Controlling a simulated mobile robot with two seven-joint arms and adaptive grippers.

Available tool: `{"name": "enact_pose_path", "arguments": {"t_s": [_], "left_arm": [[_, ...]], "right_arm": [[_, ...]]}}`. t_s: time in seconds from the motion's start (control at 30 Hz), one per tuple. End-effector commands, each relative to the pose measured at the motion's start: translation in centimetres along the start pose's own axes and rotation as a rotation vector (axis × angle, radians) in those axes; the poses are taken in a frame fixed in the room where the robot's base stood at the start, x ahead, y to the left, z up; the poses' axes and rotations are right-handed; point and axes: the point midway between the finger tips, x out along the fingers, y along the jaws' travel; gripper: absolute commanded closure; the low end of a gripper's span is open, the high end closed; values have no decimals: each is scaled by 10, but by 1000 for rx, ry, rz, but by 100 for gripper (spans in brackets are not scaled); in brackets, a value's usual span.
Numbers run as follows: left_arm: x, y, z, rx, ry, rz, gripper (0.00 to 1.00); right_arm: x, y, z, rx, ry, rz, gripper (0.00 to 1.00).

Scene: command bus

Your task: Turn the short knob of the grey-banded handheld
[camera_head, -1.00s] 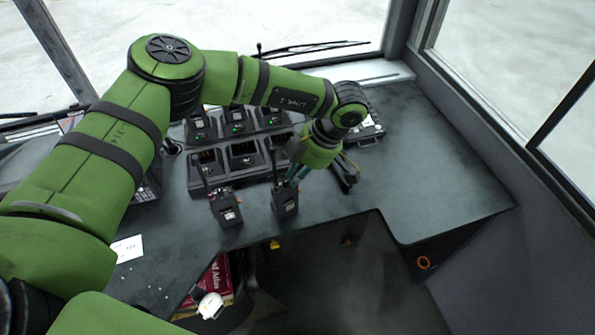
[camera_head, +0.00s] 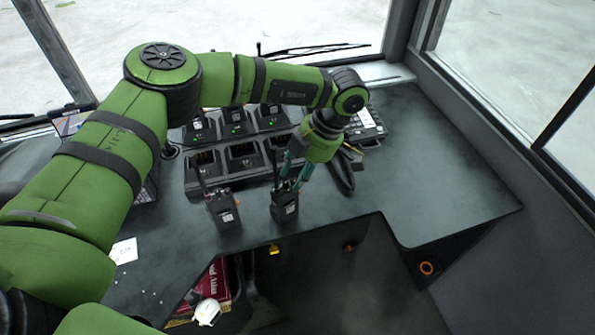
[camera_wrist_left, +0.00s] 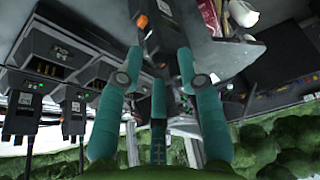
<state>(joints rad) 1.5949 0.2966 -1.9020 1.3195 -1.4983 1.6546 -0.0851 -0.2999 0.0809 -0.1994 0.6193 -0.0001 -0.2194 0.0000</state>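Two black handhelds with antennas stand upright on the dark desk in the head view, a left one (camera_head: 224,212) and a right one (camera_head: 285,209). I cannot make out a grey band on either. My left gripper (camera_head: 291,182) points down at the top of the right handheld, with its teal fingers around or beside its top. The fingers hide the knobs there. In the left wrist view the teal fingertips (camera_wrist_left: 160,60) stand apart, with no clear grip on anything. I cannot tell whether they touch the handheld. My right gripper is not in view.
A black charger rack (camera_head: 243,155) with several bays and green lights stands behind the handhelds. A keypad-like device (camera_head: 367,122) lies behind my gripper. A white paper (camera_head: 124,251) lies at left. The desk's right side is clear. A red box (camera_head: 213,283) sits below the front edge.

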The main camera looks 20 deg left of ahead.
Motion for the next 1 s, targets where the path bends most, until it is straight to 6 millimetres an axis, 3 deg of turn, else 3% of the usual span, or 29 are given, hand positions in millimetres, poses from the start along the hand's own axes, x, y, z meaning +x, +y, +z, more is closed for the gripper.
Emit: {"name": "enact_pose_path", "arguments": {"t_s": [0.17,0.27,0.7,1.0], "left_arm": [[-4,0,0,0,-2,1,63],[-17,0,0,0,-3,2,63],[-103,0,0,0,-1,1,63],[-121,0,0,0,0,0,63]], "right_arm": [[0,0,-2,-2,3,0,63],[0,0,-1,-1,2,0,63],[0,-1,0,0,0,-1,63],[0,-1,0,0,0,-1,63]]}}
